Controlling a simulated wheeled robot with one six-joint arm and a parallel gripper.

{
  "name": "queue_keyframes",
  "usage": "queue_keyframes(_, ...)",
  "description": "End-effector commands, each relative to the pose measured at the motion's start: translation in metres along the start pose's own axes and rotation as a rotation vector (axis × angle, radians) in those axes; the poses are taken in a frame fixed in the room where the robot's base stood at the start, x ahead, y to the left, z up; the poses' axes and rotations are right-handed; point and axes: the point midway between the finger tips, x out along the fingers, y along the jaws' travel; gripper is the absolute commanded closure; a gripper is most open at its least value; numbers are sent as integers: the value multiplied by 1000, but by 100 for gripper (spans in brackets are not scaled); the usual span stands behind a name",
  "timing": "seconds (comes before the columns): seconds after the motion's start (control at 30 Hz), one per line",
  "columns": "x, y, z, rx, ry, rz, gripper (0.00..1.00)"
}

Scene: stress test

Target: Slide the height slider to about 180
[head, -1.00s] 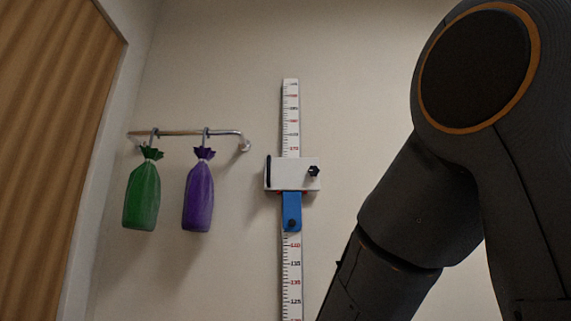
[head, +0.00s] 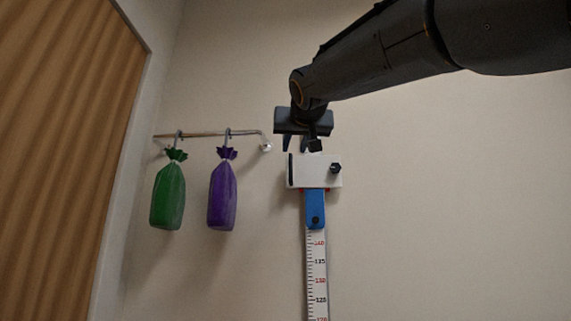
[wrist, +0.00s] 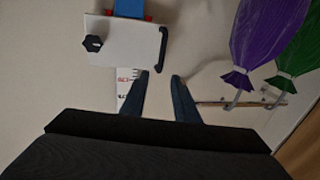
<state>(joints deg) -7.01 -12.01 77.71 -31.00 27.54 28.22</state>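The height slider is a white block (head: 308,172) with a black knob (head: 335,168) on its right and a dark handle bar (head: 291,168) on its left. A blue piece (head: 315,208) hangs under it on the white wall ruler (head: 317,275). The visible marks below run from about 140 down; the scale above is hidden behind my arm. My gripper (head: 301,145) is just above the slider, fingers apart and empty. In the wrist view, my gripper (wrist: 162,80) has its open fingertips close to the end of the slider's dark handle (wrist: 162,68), apparently not around it.
A brown wooden panel (head: 60,150) stands at far left. The wall right of the ruler is clear.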

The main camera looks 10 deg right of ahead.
Motion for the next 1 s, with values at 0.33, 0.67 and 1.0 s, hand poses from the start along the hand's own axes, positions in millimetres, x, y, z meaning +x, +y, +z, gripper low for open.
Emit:
queue_keyframes(0.33, 52, 0, 1, 0, -5, 1, 72)
queue_keyframes(0.67, 72, 0, 2, 0, -4, -1, 72)
queue_keyframes(1.0, 72, 0, 2, 0, -4, -1, 97)
